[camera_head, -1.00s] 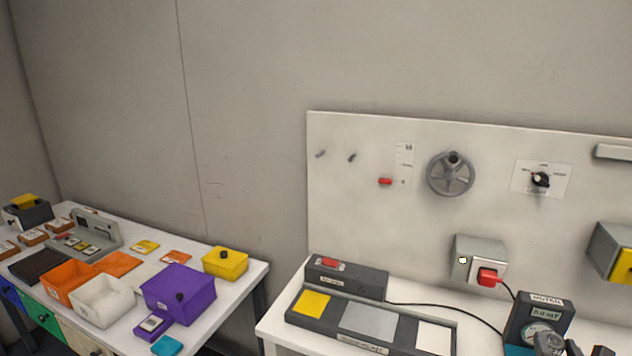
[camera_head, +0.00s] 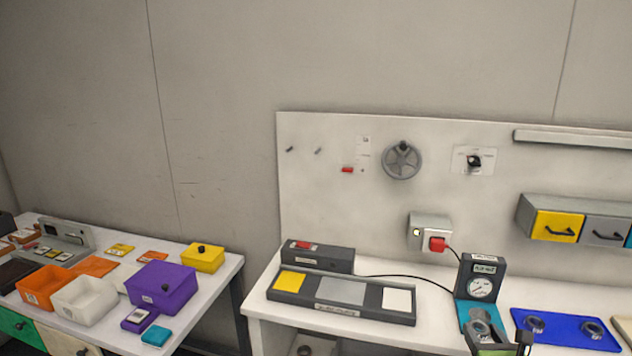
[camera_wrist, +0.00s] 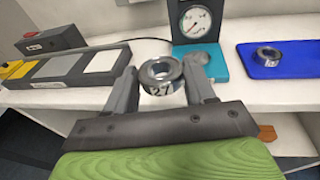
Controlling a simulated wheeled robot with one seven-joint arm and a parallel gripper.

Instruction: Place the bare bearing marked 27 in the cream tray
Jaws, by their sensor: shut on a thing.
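The bare bearing marked 27 (camera_wrist: 161,76) is a steel ring held between the two fingers of my gripper (camera_wrist: 162,92) in the wrist view. Its number faces my wrist camera. In the head view my gripper (camera_head: 484,335) shows at the bottom edge, in front of the teal pad (camera_head: 464,318) of the gauge stand. A cream-white open tray (camera_head: 84,300) stands on the left table, between an orange bin and a purple box. It is well to the left of my gripper and outside the wrist view.
The gauge stand (camera_head: 481,279) rises close behind my gripper. A blue mat (camera_head: 565,327) with bearings lies to its right. A dark three-pad fixture (camera_head: 340,310) lies to its left. A gap separates the left table (camera_head: 190,325) from the workbench.

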